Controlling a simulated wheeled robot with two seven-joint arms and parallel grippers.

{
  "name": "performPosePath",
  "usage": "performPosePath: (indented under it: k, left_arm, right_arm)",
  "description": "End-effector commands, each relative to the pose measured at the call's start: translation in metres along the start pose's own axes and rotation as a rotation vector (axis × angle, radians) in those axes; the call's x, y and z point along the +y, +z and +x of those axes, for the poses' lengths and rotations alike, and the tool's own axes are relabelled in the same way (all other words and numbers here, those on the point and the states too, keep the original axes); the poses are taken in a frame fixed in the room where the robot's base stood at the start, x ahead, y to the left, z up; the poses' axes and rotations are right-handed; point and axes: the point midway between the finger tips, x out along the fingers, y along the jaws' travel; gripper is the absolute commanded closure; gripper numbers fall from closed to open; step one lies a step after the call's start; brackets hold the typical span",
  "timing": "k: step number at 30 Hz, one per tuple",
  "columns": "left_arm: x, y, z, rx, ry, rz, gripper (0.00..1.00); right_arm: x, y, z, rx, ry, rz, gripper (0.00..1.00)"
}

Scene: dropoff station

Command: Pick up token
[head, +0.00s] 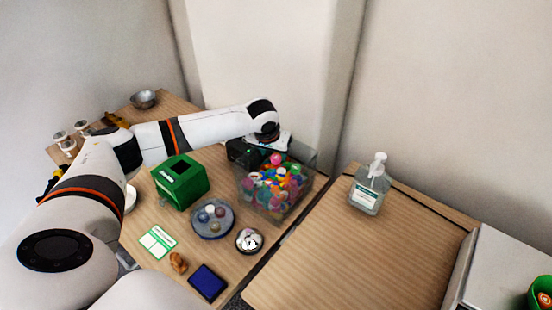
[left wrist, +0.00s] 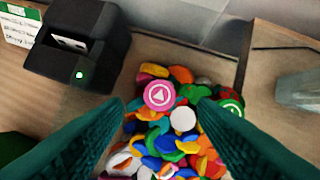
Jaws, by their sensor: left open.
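Many coloured tokens lie heaped in a clear-walled bin (head: 268,210) on the table. In the left wrist view a pink token (left wrist: 159,96) with a white triangle mark lies on the pile. A white token (left wrist: 183,120) is just below it, and a green token (left wrist: 231,107) lies further right. My left gripper (left wrist: 158,106) is open above the pile, its two teal fingers spread on either side of the pink and white tokens. Nothing shows held between them. In the head view its fingertips are hard to make out above the bin's back part. My right gripper is not in view.
A black device with a green light (left wrist: 65,60) stands beside the bin. A green box (head: 181,183), a round dish (head: 212,220) and a blue pad (head: 208,282) lie left and in front. A pump bottle (head: 369,186) stands on the right table, mostly clear.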

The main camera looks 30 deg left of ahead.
Motion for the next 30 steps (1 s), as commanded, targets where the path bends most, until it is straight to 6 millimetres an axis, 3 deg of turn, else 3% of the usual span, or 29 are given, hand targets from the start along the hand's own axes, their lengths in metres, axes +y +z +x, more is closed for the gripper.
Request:
performPosePath:
  k: [6, 14, 23, 30]
  left_arm:
    - [0.000, -0.001, 0.028, 0.000, 0.000, 0.001, 0.47]
    - [0.000, -0.001, 0.031, -0.001, 0.000, 0.001, 0.47]
    - [0.000, -0.001, 0.031, 0.000, 0.000, 0.000, 0.94]
    - [0.000, -0.001, 0.031, 0.000, 0.000, 0.000, 0.95]
  right_arm:
    - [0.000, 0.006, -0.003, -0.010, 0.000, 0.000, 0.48]
    - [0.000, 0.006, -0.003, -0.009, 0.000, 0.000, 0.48]
    - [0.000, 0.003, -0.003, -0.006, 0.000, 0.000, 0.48]
    - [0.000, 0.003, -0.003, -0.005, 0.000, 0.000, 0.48]
